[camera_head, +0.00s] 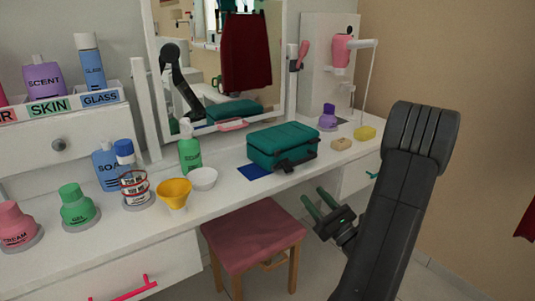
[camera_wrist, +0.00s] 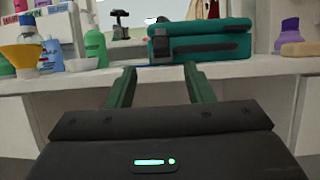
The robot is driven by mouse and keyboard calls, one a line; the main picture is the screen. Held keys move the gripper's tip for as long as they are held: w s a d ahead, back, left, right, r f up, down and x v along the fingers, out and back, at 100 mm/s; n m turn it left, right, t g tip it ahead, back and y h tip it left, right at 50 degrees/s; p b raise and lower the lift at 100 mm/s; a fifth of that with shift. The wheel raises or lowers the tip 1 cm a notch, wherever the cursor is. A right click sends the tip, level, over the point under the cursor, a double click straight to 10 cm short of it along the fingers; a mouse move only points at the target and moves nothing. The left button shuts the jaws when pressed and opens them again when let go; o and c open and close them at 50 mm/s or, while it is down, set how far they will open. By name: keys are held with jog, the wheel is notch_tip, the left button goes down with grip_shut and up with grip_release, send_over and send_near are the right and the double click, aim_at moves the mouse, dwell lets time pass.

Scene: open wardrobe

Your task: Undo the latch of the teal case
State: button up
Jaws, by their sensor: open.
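The teal case (camera_head: 280,146) stands closed on the white dressing table, toward its right half, with a dark latch or handle part (camera_head: 297,162) on its front. In the wrist view the teal case (camera_wrist: 200,38) is straight ahead and above my fingers, with a dark bar on its front and a grey latch-like block (camera_wrist: 162,48) at its left end. My gripper (camera_head: 328,204) is open and empty, in front of the table edge and lower than the case. Its two green fingers (camera_wrist: 157,88) are apart and touch nothing. Whether the latch is fastened is too small to tell.
A pink stool (camera_head: 253,236) stands below the table edge, left of my gripper. A white bowl (camera_head: 203,178), a yellow bowl (camera_head: 174,192) and a green bottle (camera_head: 189,148) are left of the case. A tan block (camera_head: 341,144) and yellow sponge (camera_head: 365,133) lie right. A mirror (camera_head: 222,60) stands behind.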

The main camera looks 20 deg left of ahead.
aim_at(287, 164)
jog(key=b+x, duration=0.1)
jog(key=x, duration=1.2)
jog(key=shift+w+a, duration=0.2)
jog(key=shift+a, duration=0.1)
